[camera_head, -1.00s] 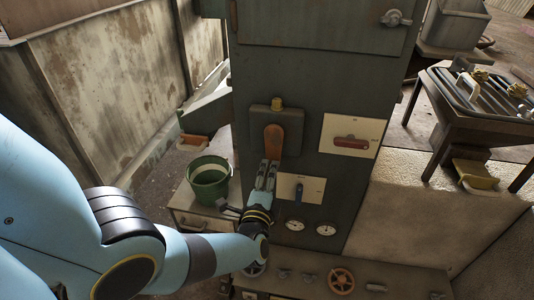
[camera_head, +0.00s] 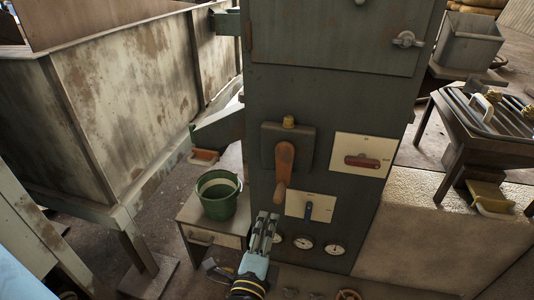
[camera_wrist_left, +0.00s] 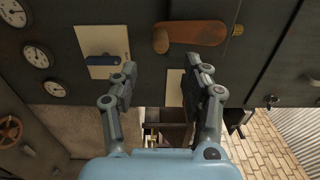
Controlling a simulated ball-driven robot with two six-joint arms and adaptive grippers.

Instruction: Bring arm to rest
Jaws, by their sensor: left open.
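My left gripper (camera_head: 264,226) is low in front of the grey-green cabinet (camera_head: 345,95) in the head view, just below an orange-brown lever handle (camera_head: 284,165). In the left wrist view its two fingers (camera_wrist_left: 158,80) stand apart with nothing between them. The lever handle (camera_wrist_left: 195,37) lies beyond the fingertips there, apart from them. A blue switch on a pale plate (camera_head: 309,207) is to the right of the gripper; it also shows in the left wrist view (camera_wrist_left: 103,58). My right gripper is not in view.
A green bucket (camera_head: 218,196) stands on a small drawer table (camera_head: 196,236) left of the gripper. A red switch (camera_head: 362,161) and several gauges (camera_head: 304,243) are on the cabinet. A slatted dark table (camera_head: 480,140) stands at the right. Floor shows at the lower left.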

